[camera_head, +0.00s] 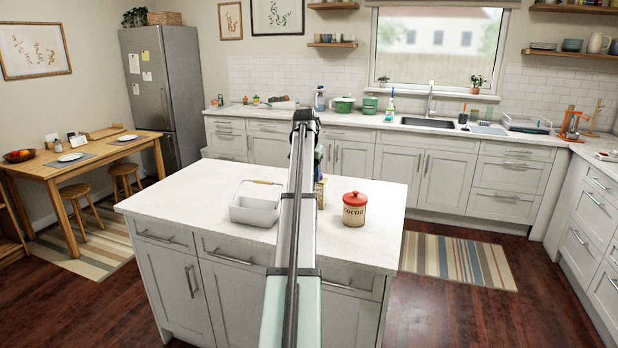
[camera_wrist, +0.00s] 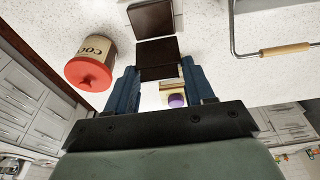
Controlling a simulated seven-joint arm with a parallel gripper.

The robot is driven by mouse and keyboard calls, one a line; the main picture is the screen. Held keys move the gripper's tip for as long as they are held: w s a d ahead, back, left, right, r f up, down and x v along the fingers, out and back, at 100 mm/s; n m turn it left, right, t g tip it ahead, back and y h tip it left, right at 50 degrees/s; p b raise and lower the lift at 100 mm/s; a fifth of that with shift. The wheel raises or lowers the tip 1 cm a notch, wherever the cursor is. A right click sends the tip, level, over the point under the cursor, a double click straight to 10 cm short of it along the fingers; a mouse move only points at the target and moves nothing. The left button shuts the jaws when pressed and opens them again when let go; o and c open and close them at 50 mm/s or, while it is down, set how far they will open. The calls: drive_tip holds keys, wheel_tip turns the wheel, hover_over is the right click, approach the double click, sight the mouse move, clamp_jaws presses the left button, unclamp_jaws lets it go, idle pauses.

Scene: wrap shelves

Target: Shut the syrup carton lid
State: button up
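In the wrist view, what looks like the syrup carton (camera_wrist: 158,60) shows as a dark brown opening between and just beyond my fingertips. A separate brown flap (camera_wrist: 152,19) with pale edges stands out beyond it and looks like its lid, swung open. My gripper (camera_wrist: 160,86) has its two blue fingers spread apart, with no clear contact on the carton. A small purple-topped item (camera_wrist: 176,100) shows between the fingers; I cannot tell what it belongs to. In the head view my arm hides most of the carton; only a yellowish sliver (camera_head: 320,192) shows.
A cocoa jar (camera_head: 354,209) with a red lid stands right of my arm on the white island (camera_head: 180,202); it shows at left in the wrist view (camera_wrist: 92,65). A grey basket (camera_head: 255,212) with a wooden handle stands to the left. The island's left end is clear.

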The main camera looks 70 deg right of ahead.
drive_tip(key=shift+a, duration=0.2)
drive_tip(key=shift+a, duration=0.55)
drive_tip(key=shift+r, duration=0.1)
drive_tip(key=shift+a, duration=0.15)
drive_tip(key=shift+a+r, duration=0.15)
drive_tip(key=shift+a, duration=0.15)
drive_tip(key=shift+a+r, duration=0.2)
drive_tip(key=shift+a, duration=0.05)
idle(0.6)
drive_tip(key=shift+a, duration=1.2)
idle(2.3)
